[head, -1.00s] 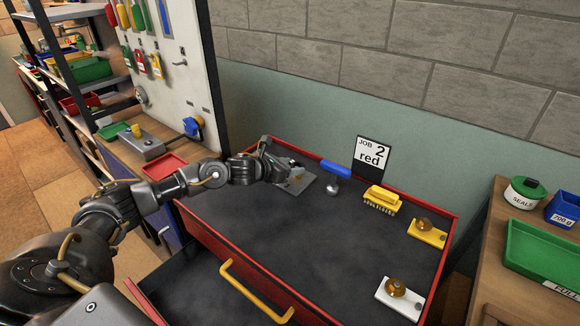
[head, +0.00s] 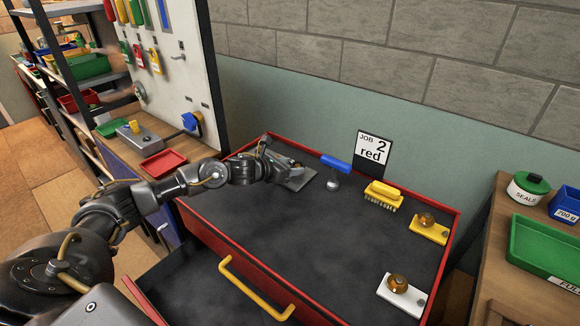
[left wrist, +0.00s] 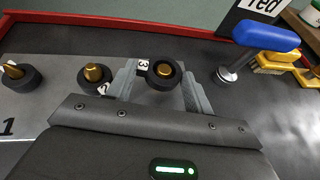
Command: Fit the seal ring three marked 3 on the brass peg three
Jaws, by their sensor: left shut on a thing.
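My left gripper (head: 283,174) is over the back left of the red-rimmed bench top, at a grey plate (head: 299,183). In the left wrist view its two fingers (left wrist: 160,88) are closed on the black seal ring three (left wrist: 153,78), whose white tag reads 3. The tip of the brass peg three (left wrist: 164,70) shows inside the ring's hole, so the ring is around it or right above it; I cannot tell how far down it sits. To its left, two more brass pegs (left wrist: 94,72) (left wrist: 14,71) have black rings around them. My right gripper is not in view.
A blue-handled stamp-like tool (head: 336,162) stands right of the plate. A yellow brush (head: 382,194), a yellow block (head: 429,230) and a white block (head: 401,296) with amber knobs lie farther right. A "JOB 2 red" sign (head: 374,148) stands behind. The middle of the top is clear.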

